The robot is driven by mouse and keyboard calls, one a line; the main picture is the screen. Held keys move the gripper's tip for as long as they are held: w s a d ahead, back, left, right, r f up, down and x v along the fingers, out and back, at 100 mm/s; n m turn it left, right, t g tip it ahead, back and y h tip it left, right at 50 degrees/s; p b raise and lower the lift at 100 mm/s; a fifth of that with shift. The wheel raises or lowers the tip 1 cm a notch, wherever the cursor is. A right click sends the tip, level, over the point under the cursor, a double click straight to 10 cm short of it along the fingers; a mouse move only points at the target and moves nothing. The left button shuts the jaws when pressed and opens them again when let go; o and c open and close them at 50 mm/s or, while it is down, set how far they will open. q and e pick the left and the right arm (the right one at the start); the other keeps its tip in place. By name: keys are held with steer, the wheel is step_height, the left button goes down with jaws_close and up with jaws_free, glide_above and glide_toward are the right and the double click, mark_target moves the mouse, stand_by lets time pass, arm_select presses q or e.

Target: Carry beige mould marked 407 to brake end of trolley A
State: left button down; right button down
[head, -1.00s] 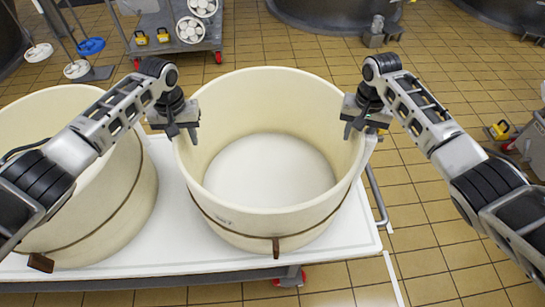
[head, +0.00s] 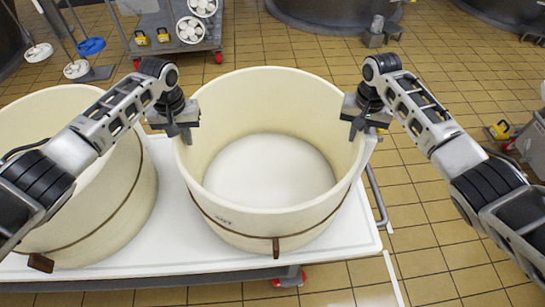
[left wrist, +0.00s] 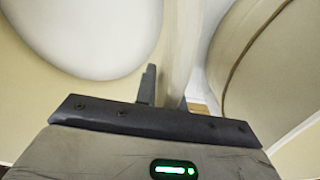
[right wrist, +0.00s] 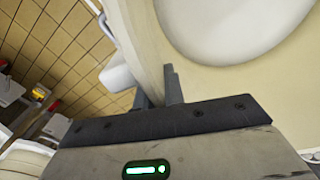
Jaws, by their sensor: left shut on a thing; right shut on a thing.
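A large round beige mould (head: 262,230) with a brown band and a brown tab at its front stands upright on the white trolley top (head: 150,256). A small dark marking on its front left is too small to read. My left gripper (head: 186,134) is shut on the left part of its rim; the wrist view shows the wall (left wrist: 180,50) between the fingers. My right gripper (head: 355,130) is shut on the right part of the rim, and the right wrist view shows that wall (right wrist: 145,45) between its fingers. The mould looks empty.
A second beige mould (head: 95,225) stands close on the left on the same top, partly behind my left arm. The trolley's rail (head: 377,195) runs on the right. Tiled floor (head: 425,225) is open to the right. A grey cart (head: 150,25) and dark vats (head: 335,12) stand behind.

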stand_by(0.8)
